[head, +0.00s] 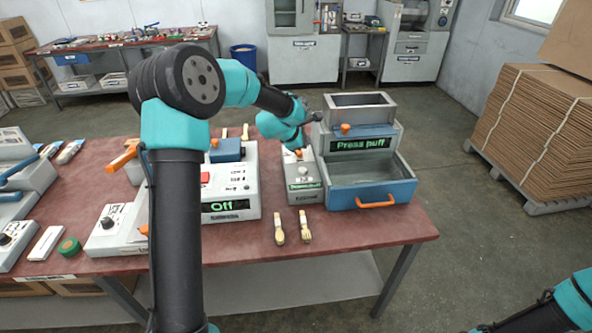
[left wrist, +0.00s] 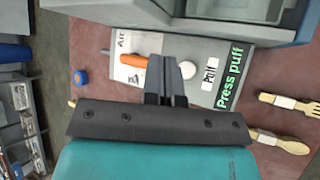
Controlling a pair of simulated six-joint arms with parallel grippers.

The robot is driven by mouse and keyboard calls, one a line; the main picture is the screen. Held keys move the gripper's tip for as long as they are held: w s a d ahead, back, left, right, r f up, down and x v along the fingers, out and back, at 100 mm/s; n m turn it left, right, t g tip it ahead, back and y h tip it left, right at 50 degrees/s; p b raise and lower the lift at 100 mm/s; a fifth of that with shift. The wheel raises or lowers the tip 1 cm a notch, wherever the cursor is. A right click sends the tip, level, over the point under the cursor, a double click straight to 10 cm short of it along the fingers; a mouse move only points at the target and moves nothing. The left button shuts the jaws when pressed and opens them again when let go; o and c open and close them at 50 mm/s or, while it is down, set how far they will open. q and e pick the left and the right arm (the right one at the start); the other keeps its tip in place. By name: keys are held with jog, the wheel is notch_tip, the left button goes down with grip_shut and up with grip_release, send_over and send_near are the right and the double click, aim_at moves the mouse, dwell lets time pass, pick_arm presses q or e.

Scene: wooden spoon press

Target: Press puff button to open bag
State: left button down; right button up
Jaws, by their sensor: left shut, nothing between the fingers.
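The small grey control box (head: 306,193) stands on the red table, left of the larger machine. In the left wrist view its top carries an orange lever (left wrist: 134,60) by the word "Air", a white round puff button (left wrist: 188,69) beside a "Puff" label, and a green "Press puff" display (left wrist: 229,89). My left gripper (left wrist: 168,63) is shut and empty over this box, its fingertips just left of the button in that view. I cannot tell whether they touch the box. I cannot make out a bag. My right gripper is out of view.
The larger machine (head: 346,194) has a hopper on top, a "Press puff" display and a blue tray with an orange handle. A wooden spoon (head: 279,231) and fork (head: 305,229) lie before the box. A grey unit (head: 241,179) reading "Off" stands left.

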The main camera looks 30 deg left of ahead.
aim_at(303, 170)
pick_arm(q)
jog(key=shift+a, duration=0.1)
dwell(0.3)
jog(key=shift+f, duration=4.4)
jog(key=shift+f, duration=0.4)
jog(key=shift+f, duration=0.5)
jog(key=shift+r, duration=0.95)
